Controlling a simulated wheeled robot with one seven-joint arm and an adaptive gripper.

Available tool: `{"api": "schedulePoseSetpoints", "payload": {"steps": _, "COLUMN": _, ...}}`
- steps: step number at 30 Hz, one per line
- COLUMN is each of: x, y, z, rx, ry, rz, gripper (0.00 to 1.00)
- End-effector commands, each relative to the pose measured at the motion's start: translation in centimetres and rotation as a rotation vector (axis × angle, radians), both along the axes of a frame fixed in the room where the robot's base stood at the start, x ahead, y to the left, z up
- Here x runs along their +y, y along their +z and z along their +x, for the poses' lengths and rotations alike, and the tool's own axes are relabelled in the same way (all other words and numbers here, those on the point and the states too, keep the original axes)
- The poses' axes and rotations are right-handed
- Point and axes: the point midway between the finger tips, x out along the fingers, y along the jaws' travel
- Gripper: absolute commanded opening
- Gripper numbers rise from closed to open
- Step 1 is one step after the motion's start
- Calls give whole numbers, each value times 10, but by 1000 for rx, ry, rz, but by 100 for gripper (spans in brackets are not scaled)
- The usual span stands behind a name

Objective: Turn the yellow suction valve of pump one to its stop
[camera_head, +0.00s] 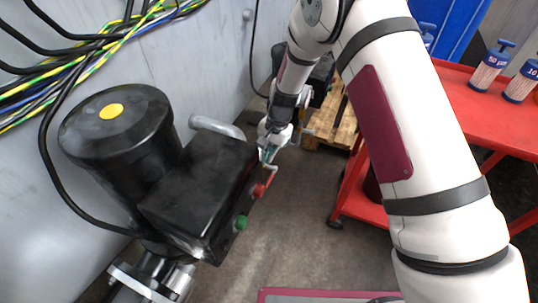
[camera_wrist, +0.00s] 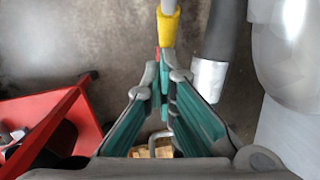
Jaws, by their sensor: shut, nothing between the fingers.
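A yellow sleeve on a grey rod (camera_wrist: 167,27), which looks like the yellow valve's handle, shows at the top middle of the wrist view. My gripper (camera_wrist: 164,62) is shut and empty, its teal-padded fingers meeting just below the sleeve's lower end in the picture. I cannot tell whether they touch it. In the head view my gripper (camera_head: 268,153) is beside the far right end of a black pump's box (camera_head: 200,195). The yellow handle cannot be made out there, and the valve body is not clearly visible. No pump number is readable.
A black motor with a yellow cap disc (camera_head: 112,111) stands at left, with red (camera_head: 259,190) and green (camera_head: 241,222) knobs on the box. A red cart (camera_head: 465,105) with bottles stands at right. A wooden pallet (camera_head: 335,125) lies behind. Grey floor (camera_head: 300,235) is open between.

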Motion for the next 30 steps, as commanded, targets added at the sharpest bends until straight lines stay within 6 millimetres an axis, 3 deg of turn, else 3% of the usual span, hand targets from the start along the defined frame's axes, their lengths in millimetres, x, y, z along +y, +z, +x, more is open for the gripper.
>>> {"api": "schedulePoseSetpoints", "payload": {"steps": 8, "x": 1, "y": -12, "z": -3, "rx": 106, "ry": 0, "rz": 38, "gripper": 0}}
{"api": "schedulePoseSetpoints", "payload": {"steps": 20, "x": 5, "y": -33, "z": -15, "rx": 409, "ry": -1, "rz": 147, "gripper": 0}}
{"api": "schedulePoseSetpoints", "payload": {"steps": 30, "x": 10, "y": -40, "z": -27, "rx": 406, "ry": 2, "rz": 146, "gripper": 0}}
